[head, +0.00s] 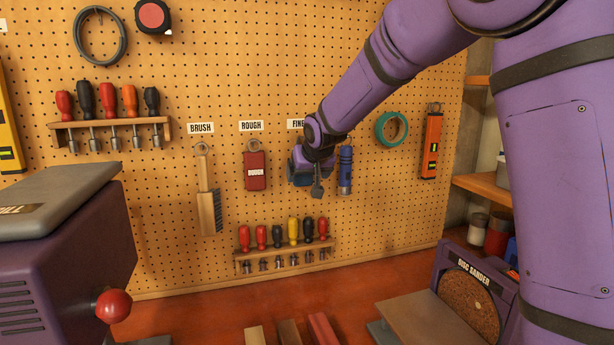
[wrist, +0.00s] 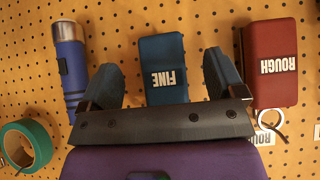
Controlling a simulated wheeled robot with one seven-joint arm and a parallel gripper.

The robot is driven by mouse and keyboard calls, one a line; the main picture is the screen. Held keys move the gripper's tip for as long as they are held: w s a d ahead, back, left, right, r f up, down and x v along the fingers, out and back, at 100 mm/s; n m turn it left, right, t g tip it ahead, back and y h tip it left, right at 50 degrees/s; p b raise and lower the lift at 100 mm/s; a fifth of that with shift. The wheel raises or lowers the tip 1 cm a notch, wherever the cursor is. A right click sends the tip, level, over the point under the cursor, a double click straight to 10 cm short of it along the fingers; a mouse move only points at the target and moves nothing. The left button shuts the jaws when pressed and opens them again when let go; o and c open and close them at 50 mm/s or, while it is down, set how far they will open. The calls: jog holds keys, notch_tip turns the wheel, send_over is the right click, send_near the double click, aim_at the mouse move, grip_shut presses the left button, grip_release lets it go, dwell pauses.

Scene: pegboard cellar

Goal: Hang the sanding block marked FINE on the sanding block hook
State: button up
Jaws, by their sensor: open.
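The blue sanding block marked FINE (wrist: 163,55) is at the pegboard in the wrist view, its lettering upside down. My gripper (wrist: 162,72) is open, with one finger on each side of the block and a visible gap at both sides. In the head view my gripper (head: 308,178) is at the board below the FINE label (head: 295,125) and mostly covers that block. The sanding block hook and the block's top end are hidden behind my gripper, so I cannot tell whether the block hangs on it.
The red ROUGH block (head: 255,171) hangs to the left, and a brush (head: 207,200) beyond it. A blue flashlight (head: 345,170) is close on the right, then green tape (head: 391,128) and an orange level (head: 431,145). A screwdriver rack (head: 285,253) is below.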

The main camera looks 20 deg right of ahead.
jog(key=v, duration=0.9)
jog(key=s+d+r+g, duration=0.1)
jog(key=s+d, duration=0.2)
jog(key=s, duration=0.7)
jog(key=s+d+g, duration=0.1)
jog(key=s+d, duration=0.2)
jog(key=s, duration=0.6)
jog(key=s+f, duration=0.2)
jog(key=s, duration=0.7)
jog(key=s+d+f+g, duration=0.1)
jog(key=s+f, duration=0.2)
jog(key=s, duration=0.6)
